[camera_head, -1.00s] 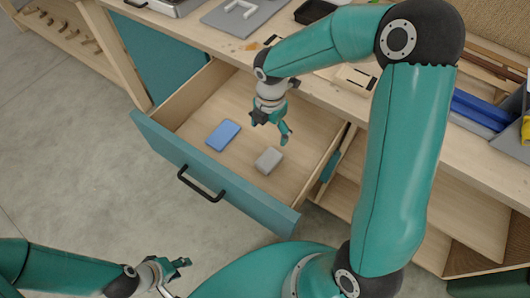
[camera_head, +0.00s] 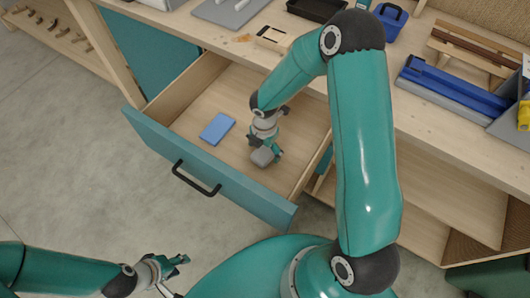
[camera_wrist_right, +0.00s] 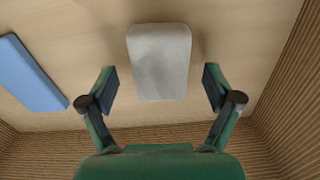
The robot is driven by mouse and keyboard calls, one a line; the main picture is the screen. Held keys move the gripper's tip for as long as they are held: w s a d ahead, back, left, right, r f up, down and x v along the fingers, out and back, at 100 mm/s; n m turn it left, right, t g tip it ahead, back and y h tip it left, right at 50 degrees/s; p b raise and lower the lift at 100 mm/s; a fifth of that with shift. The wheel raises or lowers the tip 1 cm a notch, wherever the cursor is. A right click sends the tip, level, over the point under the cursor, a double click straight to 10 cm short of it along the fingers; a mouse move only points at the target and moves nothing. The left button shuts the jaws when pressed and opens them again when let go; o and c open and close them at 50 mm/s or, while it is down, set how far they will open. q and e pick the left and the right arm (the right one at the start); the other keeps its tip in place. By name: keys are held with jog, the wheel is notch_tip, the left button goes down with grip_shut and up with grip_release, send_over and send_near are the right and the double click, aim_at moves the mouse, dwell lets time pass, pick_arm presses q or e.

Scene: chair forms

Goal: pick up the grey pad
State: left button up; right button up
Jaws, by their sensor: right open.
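The grey pad (camera_head: 263,157) lies in the open drawer, toward its right side. In the right wrist view the grey pad (camera_wrist_right: 160,62) is a rounded block on the drawer floor, with its near end between the two fingers. My right gripper (camera_head: 268,148) is just above the pad; it is open, with a finger (camera_wrist_right: 108,90) on each side and a gap to the pad. Whether the fingertips reach the pad's height is hard to tell. My left gripper (camera_head: 180,268) is outside the drawer at the lower left, with its fingers apart and empty.
A blue pad (camera_head: 217,128) lies left of the grey one in the drawer (camera_head: 190,110); it also shows in the right wrist view (camera_wrist_right: 28,75). The drawer walls surround both. The workbench above holds a black tray (camera_head: 318,9) and blue items (camera_head: 455,88).

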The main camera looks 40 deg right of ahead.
jog(key=shift+f, duration=0.85)
jog(key=c, duration=1)
jog(key=shift+w+r, duration=0.1)
jog(key=shift+r, duration=0.05)
